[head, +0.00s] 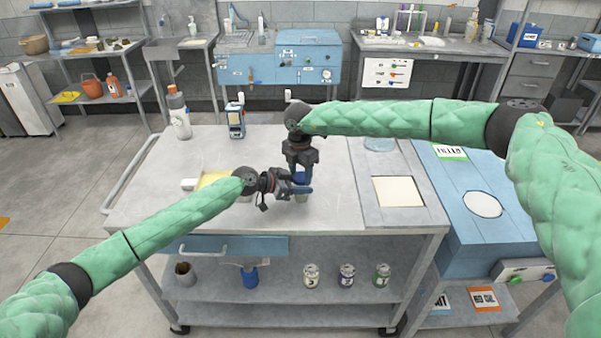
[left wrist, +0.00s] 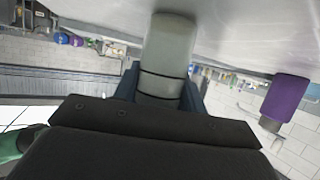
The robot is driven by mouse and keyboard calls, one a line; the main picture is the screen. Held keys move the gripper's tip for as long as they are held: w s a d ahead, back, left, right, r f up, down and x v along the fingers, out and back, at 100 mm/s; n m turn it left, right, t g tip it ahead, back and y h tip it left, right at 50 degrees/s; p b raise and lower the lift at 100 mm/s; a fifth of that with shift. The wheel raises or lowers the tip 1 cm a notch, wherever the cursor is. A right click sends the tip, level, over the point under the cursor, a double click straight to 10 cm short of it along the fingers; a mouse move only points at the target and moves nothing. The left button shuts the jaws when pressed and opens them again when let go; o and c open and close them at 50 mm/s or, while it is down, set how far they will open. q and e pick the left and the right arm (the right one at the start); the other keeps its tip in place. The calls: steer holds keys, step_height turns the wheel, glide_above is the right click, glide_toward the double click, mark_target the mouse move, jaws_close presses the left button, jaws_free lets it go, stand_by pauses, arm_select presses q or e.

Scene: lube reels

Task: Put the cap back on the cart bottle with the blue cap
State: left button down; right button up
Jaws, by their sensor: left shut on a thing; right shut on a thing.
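The cart bottle is a pale grey cylinder (left wrist: 168,50) in the left wrist view, standing on the cart top, which appears upside down there. In the head view only a little of it shows below the grippers. My left gripper (head: 300,189) is shut on the bottle from the left, its dark blue fingers on either side of it. My right gripper (head: 301,172) points down from above, directly over the bottle, and is shut on the blue cap, which is mostly hidden. Whether the cap touches the bottle's neck cannot be told.
On the cart top (head: 330,215) stand a white bottle (head: 180,118) and a small blue device (head: 236,120), with a yellow tray (head: 214,178) behind my left arm. A purple cylinder (left wrist: 287,97) shows in the left wrist view.

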steer(key=shift+d+f, duration=0.15)
steer(key=shift+f, duration=0.15)
steer(key=o, duration=0.6)
steer(key=shift+f, duration=0.1)
stand_by(0.3)
steer(key=shift+r, duration=2.25)
steer(key=c, duration=0.9)
steer(key=shift+f, duration=1.3)
steer(key=shift+r, duration=0.1)
steer(key=shift+r, duration=1.9)
